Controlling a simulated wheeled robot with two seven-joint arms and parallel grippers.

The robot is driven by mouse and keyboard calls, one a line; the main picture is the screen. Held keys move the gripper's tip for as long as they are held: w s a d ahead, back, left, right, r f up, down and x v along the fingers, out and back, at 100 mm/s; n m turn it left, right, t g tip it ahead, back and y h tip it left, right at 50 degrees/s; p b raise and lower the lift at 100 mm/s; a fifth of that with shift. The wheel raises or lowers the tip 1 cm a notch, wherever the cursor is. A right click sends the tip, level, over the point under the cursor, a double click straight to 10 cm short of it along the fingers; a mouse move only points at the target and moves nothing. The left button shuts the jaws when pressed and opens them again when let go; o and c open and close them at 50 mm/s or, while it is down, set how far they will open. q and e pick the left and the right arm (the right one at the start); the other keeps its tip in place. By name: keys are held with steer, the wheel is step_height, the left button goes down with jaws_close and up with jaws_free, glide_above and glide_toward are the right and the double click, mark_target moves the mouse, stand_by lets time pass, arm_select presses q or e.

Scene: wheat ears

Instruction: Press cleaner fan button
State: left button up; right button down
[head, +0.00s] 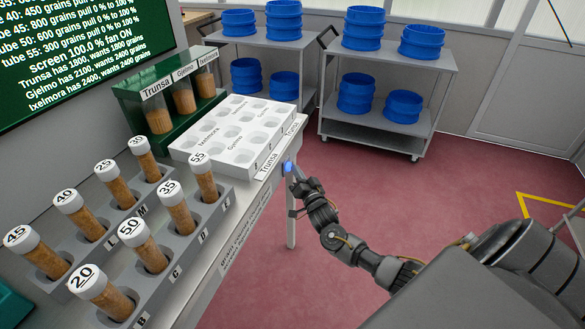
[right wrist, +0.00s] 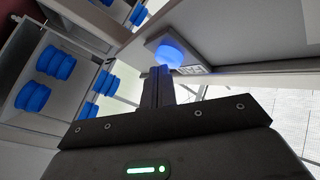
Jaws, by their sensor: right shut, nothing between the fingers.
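The fan button is a glowing blue dome (head: 287,167) on the front edge of the table, by the white tray's corner. In the right wrist view the blue button (right wrist: 172,53) sits on a grey box with a small label. My right gripper (head: 293,176) is shut and empty, with its tips right at the button. In the right wrist view the shut fingertips (right wrist: 163,72) overlap the button's lower edge; I cannot tell if they touch it. The green screen (head: 80,50) reads "Screen 100.0 % fan ON". My left gripper is not in view.
Numbered grain tubes (head: 170,212) stand in grey racks on the table (head: 215,262). Behind them are a white tray (head: 225,140) with round wells and a green holder (head: 130,95) with tubes. Carts (head: 385,130) with blue sieves stand at the back.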

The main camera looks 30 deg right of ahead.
steer(key=shift+s, duration=0.1)
stand_by(0.4)
steer(key=shift+s+d+p, duration=0.35)
steer(key=shift+s+d, duration=0.15)
steer(key=shift+s, duration=0.15)
steer(key=s+d, duration=0.1)
steer(key=s, duration=0.1)
steer(key=s+d+p, duration=0.1)
steer(key=s+d, duration=0.1)
steer(key=shift+p, duration=0.3)
stand_by(0.8)
